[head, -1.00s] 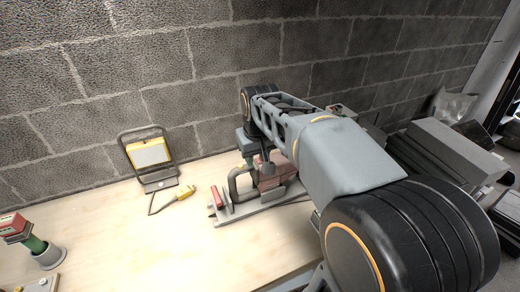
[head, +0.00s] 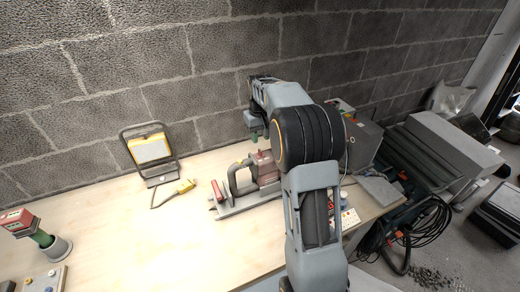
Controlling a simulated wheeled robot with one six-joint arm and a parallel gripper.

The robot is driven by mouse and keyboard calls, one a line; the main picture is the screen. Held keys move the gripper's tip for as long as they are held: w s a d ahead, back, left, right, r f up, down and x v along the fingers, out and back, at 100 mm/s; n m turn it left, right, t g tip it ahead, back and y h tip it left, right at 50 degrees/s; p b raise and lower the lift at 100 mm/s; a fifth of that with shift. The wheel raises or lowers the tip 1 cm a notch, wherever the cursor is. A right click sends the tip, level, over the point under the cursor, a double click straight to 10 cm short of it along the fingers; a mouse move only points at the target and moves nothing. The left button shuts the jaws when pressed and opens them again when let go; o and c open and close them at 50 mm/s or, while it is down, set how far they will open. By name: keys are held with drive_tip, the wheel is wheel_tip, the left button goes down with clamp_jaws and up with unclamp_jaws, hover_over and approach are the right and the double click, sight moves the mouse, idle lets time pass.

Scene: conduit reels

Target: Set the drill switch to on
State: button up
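A second tool (head: 42,237), with a red block on top and a green grip, stands in a grey cup at the far left. I cannot tell which is the drill, and no switch can be made out on either. My gripper (head: 256,139) hangs just above and behind the middle tool, apparently pointing down. Its fingers are too small to tell open from shut, and nothing shows in them.
A grey box (head: 363,138) is behind my arm on the right. A panel with knobs (head: 42,280) is at the lower left.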

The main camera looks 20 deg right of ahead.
sight(260, 150)
wheel_tip(260, 150, down, 7)
drive_tip(key=shift+r+p, duration=0.15)
drive_tip(key=shift+p, duration=0.2)
drive_tip(key=shift+c, duration=0.3)
clamp_jaws()
